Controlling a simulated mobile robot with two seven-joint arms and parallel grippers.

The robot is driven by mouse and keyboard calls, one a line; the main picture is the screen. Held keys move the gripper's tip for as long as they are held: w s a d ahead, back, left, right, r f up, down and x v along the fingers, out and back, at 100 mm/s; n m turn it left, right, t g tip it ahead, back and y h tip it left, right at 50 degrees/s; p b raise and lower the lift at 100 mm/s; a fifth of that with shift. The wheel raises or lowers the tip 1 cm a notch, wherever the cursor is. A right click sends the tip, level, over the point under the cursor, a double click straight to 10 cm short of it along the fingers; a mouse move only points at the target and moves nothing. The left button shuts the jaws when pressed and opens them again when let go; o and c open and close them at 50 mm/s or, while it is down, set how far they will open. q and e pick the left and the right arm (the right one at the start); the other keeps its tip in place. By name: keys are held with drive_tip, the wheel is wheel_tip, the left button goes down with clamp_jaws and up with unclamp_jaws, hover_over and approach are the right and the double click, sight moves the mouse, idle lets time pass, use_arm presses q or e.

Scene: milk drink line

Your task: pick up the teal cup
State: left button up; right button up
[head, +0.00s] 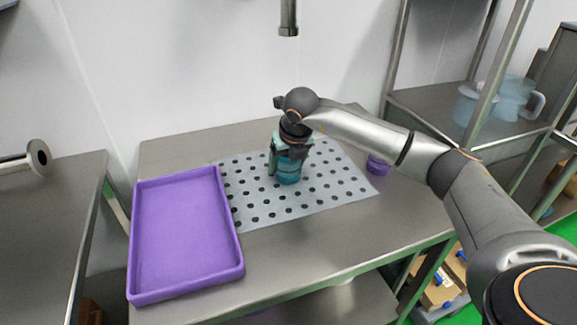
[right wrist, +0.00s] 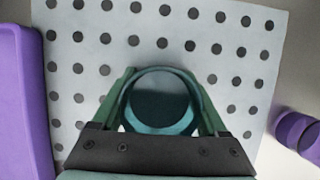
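The teal cup (head: 288,170) stands upright on the grey dotted mat (head: 335,187) in the head view. In the right wrist view I look down into its round open mouth (right wrist: 160,100). My right gripper (head: 289,160) reaches down over the cup. Its two green fingers lie against opposite sides of the cup, as the right wrist view also shows (right wrist: 161,85). The gripper's body and fingers hide part of the cup in the head view. My left gripper is not in view.
A purple tray (head: 240,262) lies left of the mat on the steel table (head: 300,250). A small purple cup (head: 378,166) stands beside the mat's right edge. A metal spout (head: 288,18) hangs above and behind. A rack (head: 440,100) with translucent jugs (head: 467,104) stands at right.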

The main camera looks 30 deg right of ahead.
clamp_jaws()
drive_tip(key=shift+r, duration=0.1)
idle(0.3)
drive_tip(key=shift+r, duration=0.1)
